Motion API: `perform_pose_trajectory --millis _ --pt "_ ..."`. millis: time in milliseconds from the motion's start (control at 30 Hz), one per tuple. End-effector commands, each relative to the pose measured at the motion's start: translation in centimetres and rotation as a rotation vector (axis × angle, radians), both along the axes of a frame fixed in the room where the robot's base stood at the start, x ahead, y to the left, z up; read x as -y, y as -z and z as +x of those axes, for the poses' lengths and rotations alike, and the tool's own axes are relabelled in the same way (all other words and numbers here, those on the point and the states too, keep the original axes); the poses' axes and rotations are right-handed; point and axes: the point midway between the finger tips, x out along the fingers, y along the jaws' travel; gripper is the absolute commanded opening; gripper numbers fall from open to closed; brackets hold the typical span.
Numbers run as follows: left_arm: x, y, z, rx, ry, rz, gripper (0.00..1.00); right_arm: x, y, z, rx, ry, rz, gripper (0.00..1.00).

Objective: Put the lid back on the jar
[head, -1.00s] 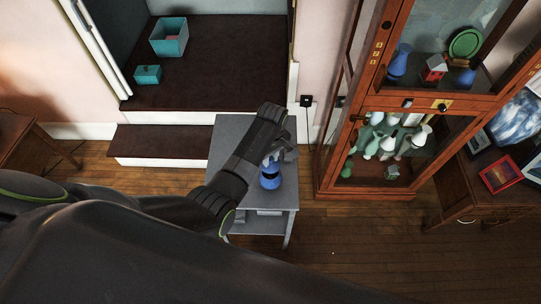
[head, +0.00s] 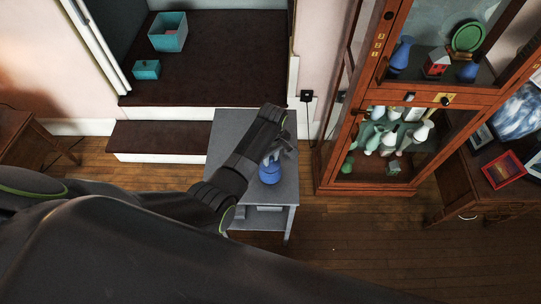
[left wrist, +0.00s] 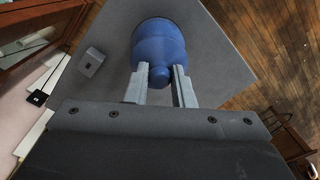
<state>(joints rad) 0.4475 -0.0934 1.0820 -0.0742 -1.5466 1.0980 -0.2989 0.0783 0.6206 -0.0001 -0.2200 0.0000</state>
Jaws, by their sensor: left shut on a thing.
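The blue jar (head: 270,175) stands upright on the small grey table (head: 232,128). My left gripper (head: 274,156) is just above it, shut on the knob of the blue lid. In the left wrist view the lid's round knob (left wrist: 159,76) sits between the two grey fingertips (left wrist: 160,84), with the jar's rounded blue body (left wrist: 158,40) right behind it. The lid is at the jar's mouth, with no dark gap showing in the head view; I cannot tell whether it is fully seated. My right gripper is not in view.
A small grey block (left wrist: 91,62) lies on the table beside the jar. A wooden glass-fronted cabinet (head: 365,185) with vases stands to the right. A dark-topped step (head: 160,138) and teal boxes (head: 168,35) are behind at left. Open wooden floor (head: 340,255) lies in front.

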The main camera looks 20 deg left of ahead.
Motion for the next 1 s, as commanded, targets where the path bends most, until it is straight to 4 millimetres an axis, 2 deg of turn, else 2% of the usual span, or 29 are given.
perform_pose_trajectory --millis 1000 --pt "-0.02 -0.02 0.03 0.001 0.000 0.000 0.00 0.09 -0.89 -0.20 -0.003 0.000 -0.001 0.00"
